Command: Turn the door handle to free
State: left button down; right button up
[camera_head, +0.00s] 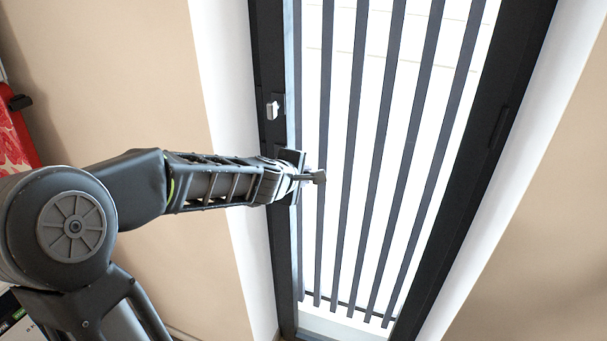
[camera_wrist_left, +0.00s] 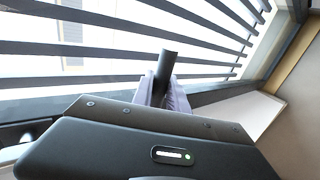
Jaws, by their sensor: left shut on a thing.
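The door handle (camera_head: 319,177) is a dark bar on the left side of a dark-framed door (camera_head: 268,50). In the left wrist view the handle (camera_wrist_left: 166,66) shows as a dark rod sticking up between the fingers. My left gripper (camera_head: 298,178) is at the handle, shut on it, and hides its base and part of the door frame. The fingers also show in the left wrist view (camera_wrist_left: 163,97). The door looks closed in its frame. My right gripper is not in view.
Dark slats (camera_head: 355,130) run the height of the door's bright glass. A small light lock knob (camera_head: 272,109) is on the frame above the handle. Beige walls (camera_head: 545,240) stand on both sides. A red item (camera_head: 12,140) is at the far left.

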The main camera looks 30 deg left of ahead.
pick_arm(q)
jog(key=shift+r, duration=0.1)
jog(key=c, duration=1.6)
grip_release()
jog(key=p+v, duration=0.3)
jog(key=v, duration=0.4)
jog(key=shift+s+r+p, duration=0.15)
jog(key=shift+s+p, duration=0.2)
